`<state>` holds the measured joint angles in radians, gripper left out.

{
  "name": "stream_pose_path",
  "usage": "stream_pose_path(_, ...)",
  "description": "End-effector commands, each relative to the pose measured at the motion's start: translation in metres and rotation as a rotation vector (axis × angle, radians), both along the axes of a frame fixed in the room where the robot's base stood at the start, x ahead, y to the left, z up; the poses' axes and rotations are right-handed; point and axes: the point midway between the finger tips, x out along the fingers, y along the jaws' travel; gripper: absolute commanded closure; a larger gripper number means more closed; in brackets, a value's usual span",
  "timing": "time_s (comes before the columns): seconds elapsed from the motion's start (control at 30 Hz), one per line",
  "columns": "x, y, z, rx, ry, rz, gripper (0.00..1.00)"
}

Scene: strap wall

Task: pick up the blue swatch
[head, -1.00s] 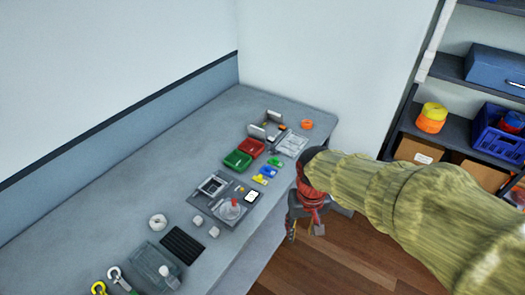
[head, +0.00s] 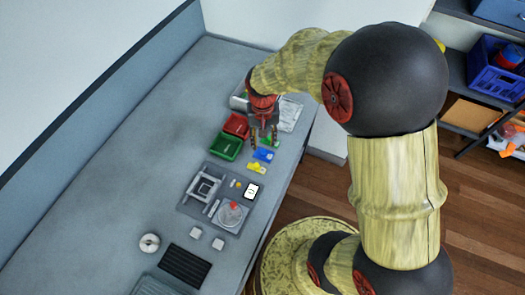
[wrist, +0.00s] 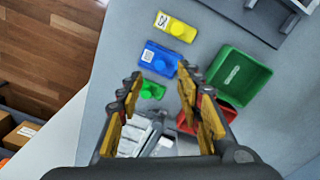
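The blue swatch (head: 263,155) lies flat on the grey table, between a yellow swatch (head: 257,168) and a green swatch (head: 268,141). In the wrist view the blue swatch (wrist: 160,58) shows a white printed label and a round blue spot, just beyond my fingertips. My gripper (head: 264,143) points down over the row of swatches, and partly hides the green one in the head view. In the wrist view my gripper (wrist: 161,78) is open, with nothing between its fingers. The green swatch (wrist: 152,89) appears between the fingers, below them.
A green bin (head: 226,146) and a red bin (head: 237,125) stand close left of the swatches. A clear tray (head: 290,114) lies behind. A grey board (head: 194,204) with parts lies nearer. The table's left side is bare.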

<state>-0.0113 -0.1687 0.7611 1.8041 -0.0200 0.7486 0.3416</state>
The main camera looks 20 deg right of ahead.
Motion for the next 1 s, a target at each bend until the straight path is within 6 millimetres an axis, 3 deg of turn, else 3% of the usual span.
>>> stream_pose_path(0.53,-0.001,-0.001,-0.062,0.000,0.003,0.001,0.64)
stream_pose_path(0.77,0.000,-0.001,-0.064,0.000,0.001,0.001,0.64)
stream_pose_path(1.0,0.000,-0.001,-0.064,0.000,0.001,0.001,0.77)
